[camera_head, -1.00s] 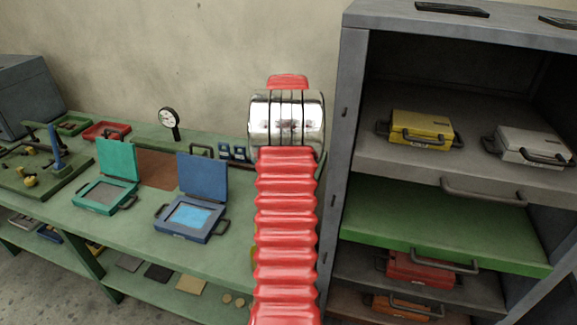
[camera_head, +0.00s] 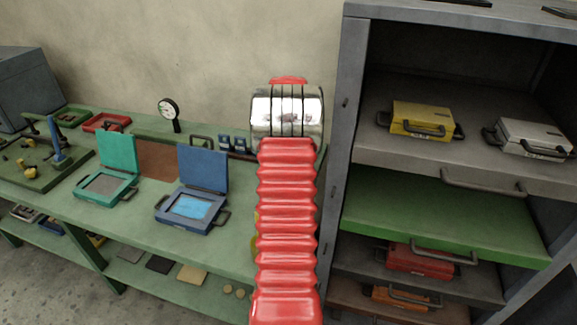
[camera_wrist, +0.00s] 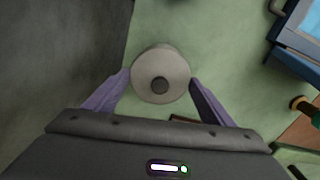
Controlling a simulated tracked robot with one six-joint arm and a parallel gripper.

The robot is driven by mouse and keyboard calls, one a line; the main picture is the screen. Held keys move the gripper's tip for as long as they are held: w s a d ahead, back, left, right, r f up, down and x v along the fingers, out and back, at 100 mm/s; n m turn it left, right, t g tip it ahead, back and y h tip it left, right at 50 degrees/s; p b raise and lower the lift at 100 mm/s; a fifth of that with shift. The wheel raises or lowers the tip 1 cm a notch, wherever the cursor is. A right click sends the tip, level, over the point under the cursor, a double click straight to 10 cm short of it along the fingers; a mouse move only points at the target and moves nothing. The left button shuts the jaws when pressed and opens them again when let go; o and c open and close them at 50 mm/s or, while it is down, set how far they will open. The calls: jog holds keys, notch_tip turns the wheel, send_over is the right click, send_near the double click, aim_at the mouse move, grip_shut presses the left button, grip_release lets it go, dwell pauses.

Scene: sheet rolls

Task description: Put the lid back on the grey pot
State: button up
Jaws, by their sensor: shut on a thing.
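A round, light grey lid (camera_wrist: 150,62) with a dark round knob in its middle shows in the wrist view. My gripper (camera_wrist: 160,80) has one purple finger on each side of it and is shut on it. The lid is above or on the green bench surface; I cannot tell its height. A grey pot cannot be made out apart from this round piece; it may be hidden beneath. In the head view, my red arm hides the gripper and the lid.
The green bench (camera_head: 125,235) holds an open teal case (camera_head: 107,187), an open blue case (camera_head: 190,208) and a dial gauge (camera_head: 168,110). A grey cabinet (camera_head: 346,130) stands right of my arm, with cases on its shelves. A dark grey surface fills the wrist view's left.

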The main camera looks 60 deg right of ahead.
jog(key=shift+f, duration=0.4)
dwell(1.0)
jog(key=shift+f, duration=0.15)
dwell(1.2)
jog(key=o, duration=1.1)
jog(key=shift+o, duration=0.3)
jog(key=shift+r, duration=3.55)
